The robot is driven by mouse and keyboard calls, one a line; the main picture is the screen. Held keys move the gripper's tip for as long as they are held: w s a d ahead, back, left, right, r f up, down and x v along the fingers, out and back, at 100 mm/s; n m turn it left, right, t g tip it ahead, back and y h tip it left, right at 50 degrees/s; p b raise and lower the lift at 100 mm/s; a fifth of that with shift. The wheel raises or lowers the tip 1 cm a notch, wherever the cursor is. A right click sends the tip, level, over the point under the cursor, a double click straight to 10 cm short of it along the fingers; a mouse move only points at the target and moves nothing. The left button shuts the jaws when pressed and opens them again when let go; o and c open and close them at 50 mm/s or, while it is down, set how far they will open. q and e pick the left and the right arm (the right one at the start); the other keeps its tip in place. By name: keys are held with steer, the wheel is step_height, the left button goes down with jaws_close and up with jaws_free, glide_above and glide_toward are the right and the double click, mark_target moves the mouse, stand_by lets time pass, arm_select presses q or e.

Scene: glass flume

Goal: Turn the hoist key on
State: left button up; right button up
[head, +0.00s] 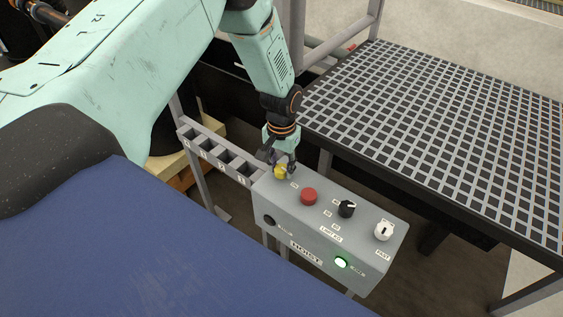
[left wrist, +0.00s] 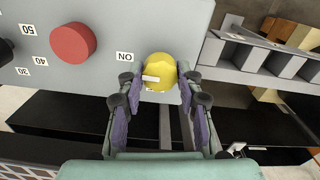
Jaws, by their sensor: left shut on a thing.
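The hoist key is a yellow round knob (head: 280,172) at the left end of the grey hoist control box (head: 320,248). In the left wrist view the yellow knob (left wrist: 160,73) shows a pale bar, which lies roughly level in that picture, and an "ON" label (left wrist: 125,57) sits beside it. My left gripper (head: 279,165) comes down from above and is shut on the yellow knob. In the left wrist view its two fingers (left wrist: 158,88) lie on either side of the knob. My right gripper is not in view.
A red button (head: 309,196), a black dial (head: 347,209) and a white knob (head: 383,231) sit further right on the box. A green lamp (head: 341,262) glows on its front. A slotted grey rack (head: 222,157) adjoins on the left. A grated platform (head: 440,120) stands behind.

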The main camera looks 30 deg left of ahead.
mark_target(282, 167)
arm_select(q)
steer(key=shift+w+r+n, duration=0.25)
steer(key=shift+w+n, duration=0.05)
steer(key=shift+w, duration=0.05)
steer(key=o, duration=1.1)
steer(key=shift+s+f, duration=0.15)
steer(key=shift+s, duration=0.15)
steer(key=shift+o, duration=0.2)
step_height(282, 167, up, 12)
